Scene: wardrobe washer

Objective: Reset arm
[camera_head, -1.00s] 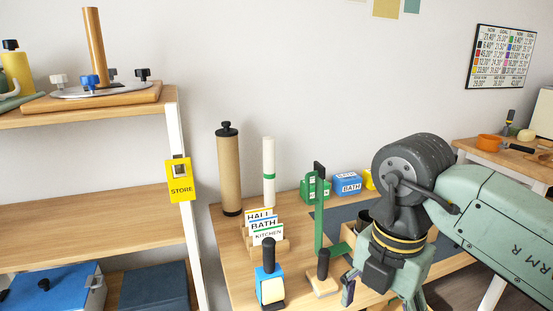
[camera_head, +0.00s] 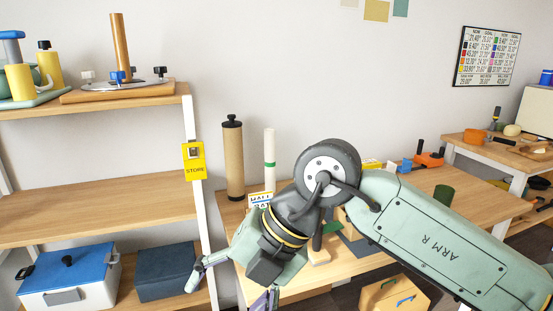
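My arm (camera_head: 450,240) reaches in from the right, marked "ARM R". My gripper (camera_head: 230,288) hangs at its end in front of the worktable's left front edge. One pale finger (camera_head: 207,266) spreads out to the left and the other, with a purple part, points down at the bottom edge of the picture. The fingers stand apart and I see nothing between them. The gripper and wrist hide much of the wooden worktable (camera_head: 470,205), including most of the card holder.
A wooden shelf (camera_head: 95,205) with a yellow STORE tag (camera_head: 194,160) stands at left, holding a blue-lidded box (camera_head: 70,275) and a dark box (camera_head: 167,272). A tan cylinder (camera_head: 234,160) and a white roll (camera_head: 269,158) stand behind my wrist. An orange box (camera_head: 395,297) is below the table.

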